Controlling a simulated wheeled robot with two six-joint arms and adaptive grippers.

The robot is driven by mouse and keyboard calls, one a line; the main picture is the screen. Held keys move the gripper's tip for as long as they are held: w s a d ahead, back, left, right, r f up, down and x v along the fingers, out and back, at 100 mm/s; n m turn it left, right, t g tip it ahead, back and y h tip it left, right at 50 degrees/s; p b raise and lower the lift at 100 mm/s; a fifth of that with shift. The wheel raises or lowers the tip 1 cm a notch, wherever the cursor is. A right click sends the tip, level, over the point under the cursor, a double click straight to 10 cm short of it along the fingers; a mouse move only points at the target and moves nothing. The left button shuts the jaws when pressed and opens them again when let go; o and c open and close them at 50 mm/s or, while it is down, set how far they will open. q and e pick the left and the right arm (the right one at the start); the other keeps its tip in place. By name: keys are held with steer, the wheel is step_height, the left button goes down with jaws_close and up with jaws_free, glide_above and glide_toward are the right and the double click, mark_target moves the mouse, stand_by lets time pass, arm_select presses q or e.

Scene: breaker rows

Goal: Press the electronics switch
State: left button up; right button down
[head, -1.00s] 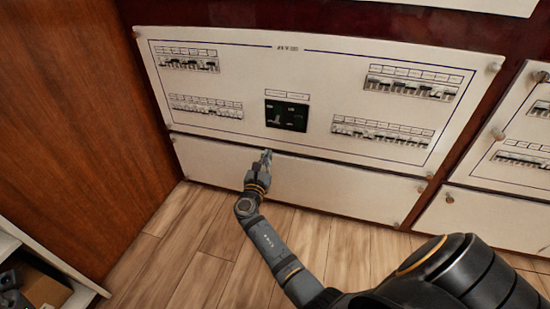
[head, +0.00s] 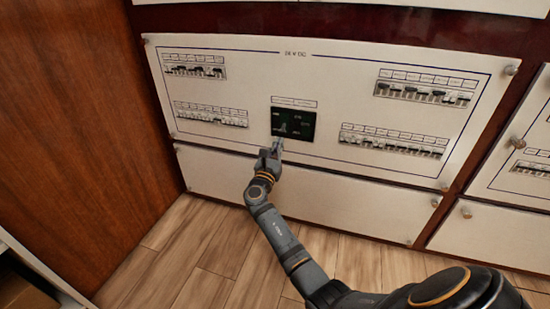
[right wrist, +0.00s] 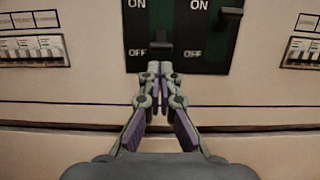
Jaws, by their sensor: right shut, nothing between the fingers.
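The white breaker panel (head: 330,75) has a dark green switch block (head: 304,125) at its middle. In the right wrist view this block (right wrist: 204,62) bears ON and OFF marks. A dark lever (right wrist: 160,46) sits down beside OFF, and another lever (right wrist: 230,13) sits up by ON. My right gripper (head: 278,146) is shut and empty, at the block's lower edge. In the right wrist view its fingertips (right wrist: 160,70) are just below the lower lever; contact cannot be told. The labels are too small to tell which switch is the electronics one. My left gripper is out of view.
Breaker rows flank the block: upper left (head: 195,66), lower left (head: 211,114), upper right (head: 424,88) and lower right (head: 392,140). A plain white panel (head: 340,196) lies below. A wooden wall (head: 75,140) stands at left; wood flooring (head: 200,250) is in front.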

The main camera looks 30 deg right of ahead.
mark_target(282, 132)
steer(key=shift+b+x, duration=0.4)
steer(key=shift+x, duration=1.15)
